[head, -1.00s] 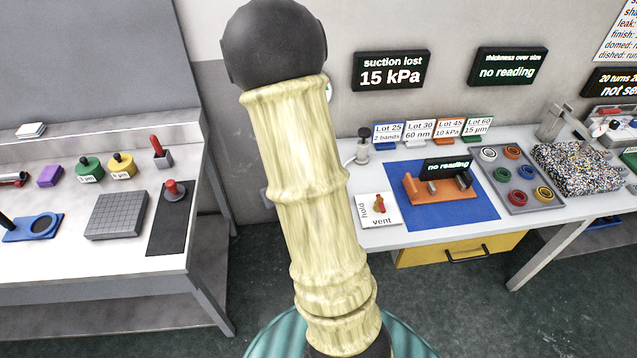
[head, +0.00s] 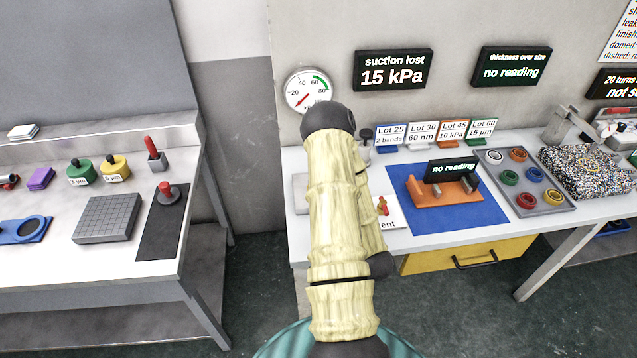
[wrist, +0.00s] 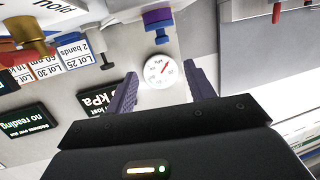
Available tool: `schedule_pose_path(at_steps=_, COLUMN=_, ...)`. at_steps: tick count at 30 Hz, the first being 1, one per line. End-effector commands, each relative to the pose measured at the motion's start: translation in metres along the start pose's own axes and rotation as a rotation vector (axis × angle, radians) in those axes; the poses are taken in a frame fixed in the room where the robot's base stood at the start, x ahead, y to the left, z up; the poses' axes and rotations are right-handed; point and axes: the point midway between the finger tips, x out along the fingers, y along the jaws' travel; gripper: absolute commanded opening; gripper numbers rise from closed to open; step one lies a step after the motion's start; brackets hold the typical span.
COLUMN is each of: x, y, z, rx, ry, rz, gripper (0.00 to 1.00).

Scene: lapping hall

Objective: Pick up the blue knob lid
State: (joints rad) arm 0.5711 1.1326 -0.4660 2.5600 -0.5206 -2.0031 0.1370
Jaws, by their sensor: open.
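A blue and violet knobbed piece (wrist: 157,18), which looks like the blue knob lid, shows at the top of the wrist view, partly cut off by the frame edge. The wrist picture is upside down, and its knob points toward the picture's middle. I do not make it out in the head view, where my arm covers part of the bench. My gripper (wrist: 162,87) is open and empty, its two dark fingers spread apart. The knobbed piece lies beyond the fingertips, roughly in line with the gap and apart from them. The gripper is hidden behind my arm in the head view.
A pressure gauge (head: 309,91) hangs on the wall behind the bench. An orange fixture (head: 440,192) sits on a blue mat (head: 485,213). A tray (head: 552,209) holds several coloured rings.

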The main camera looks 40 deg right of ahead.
Motion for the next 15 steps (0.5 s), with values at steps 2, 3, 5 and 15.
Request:
schedule_pose_path(at_steps=2, x=0.000, y=0.000, z=-0.001, rx=0.000, ry=0.001, rz=-0.001, gripper=0.54)
schedule_pose_path(at_steps=3, x=0.000, y=0.000, z=-0.001, rx=0.000, ry=0.000, rz=-0.001, gripper=0.54)
schedule_pose_path(at_steps=5, x=0.000, y=-0.001, z=-0.001, rx=-0.001, ry=0.000, rz=-0.001, gripper=0.54)
schedule_pose_path(at_steps=15, x=0.012, y=-0.002, z=0.001, rx=-0.004, ry=-0.008, rz=-0.003, gripper=0.54)
